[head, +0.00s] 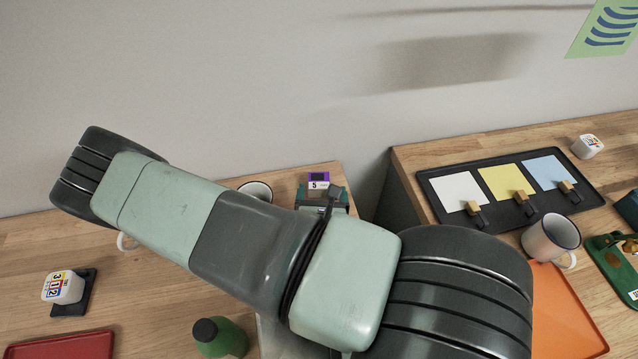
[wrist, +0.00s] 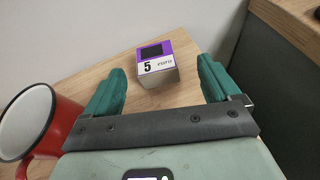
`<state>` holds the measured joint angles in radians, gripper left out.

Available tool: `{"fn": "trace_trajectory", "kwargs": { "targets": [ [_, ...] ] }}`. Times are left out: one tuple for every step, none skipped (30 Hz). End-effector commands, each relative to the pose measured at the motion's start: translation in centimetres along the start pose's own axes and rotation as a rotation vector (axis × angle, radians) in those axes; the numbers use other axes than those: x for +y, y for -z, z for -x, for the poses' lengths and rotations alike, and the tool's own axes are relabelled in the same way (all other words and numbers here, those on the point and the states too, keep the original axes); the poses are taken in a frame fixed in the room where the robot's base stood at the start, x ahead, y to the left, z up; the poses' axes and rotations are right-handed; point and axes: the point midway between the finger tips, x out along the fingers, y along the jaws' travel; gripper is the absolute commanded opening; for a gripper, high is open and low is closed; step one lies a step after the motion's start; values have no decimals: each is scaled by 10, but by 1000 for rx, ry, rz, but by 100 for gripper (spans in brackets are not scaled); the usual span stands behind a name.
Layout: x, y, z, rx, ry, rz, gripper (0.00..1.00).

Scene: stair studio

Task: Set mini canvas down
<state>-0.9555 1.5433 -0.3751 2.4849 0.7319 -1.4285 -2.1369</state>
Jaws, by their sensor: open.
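A small white box with a purple top and a "5" (wrist: 157,68) sits on the wooden surface in the wrist view. It also shows in the head view (head: 318,181), just beyond my gripper (head: 322,199). My gripper (wrist: 160,66) is open, with its teal fingers apart on either side of the box and clear space between. I cannot tell whether this box is the mini canvas. White, yellow (head: 502,181) and blue squares lie on a black tray (head: 448,176) at right, each with a small dark block at its lower edge.
A red mug (wrist: 62,122) stands left of my gripper in the wrist view. A gap (head: 381,200) separates the two wooden tops. A white mug (head: 543,242) stands at right. A green bottle (head: 226,340) and numbered block (head: 62,287) stand front left.

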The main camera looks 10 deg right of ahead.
Motion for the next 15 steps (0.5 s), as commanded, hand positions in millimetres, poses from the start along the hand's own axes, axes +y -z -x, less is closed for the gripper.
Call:
{"fn": "trace_trajectory", "kwargs": {
  "targets": [
    [3,6,3,9,-20,43,89],
    [4,8,3,11,-28,59,89],
    [5,9,2,13,-34,71,89],
    [6,10,0,13,-35,75,89],
    [6,10,-4,13,-35,76,89],
    [6,9,-8,12,-35,74,89],
    [6,9,-12,13,-34,73,89],
    [6,9,-15,13,-33,72,89],
    [6,9,-20,12,-33,72,89],
    [6,9,-23,12,-33,72,89],
    [6,9,-26,12,-33,71,89],
    [6,9,-31,12,-33,70,89],
    [7,9,-36,11,-33,69,89],
    [6,9,-41,10,-32,69,89],
    [7,9,-47,11,-33,69,89]
  ]
}}
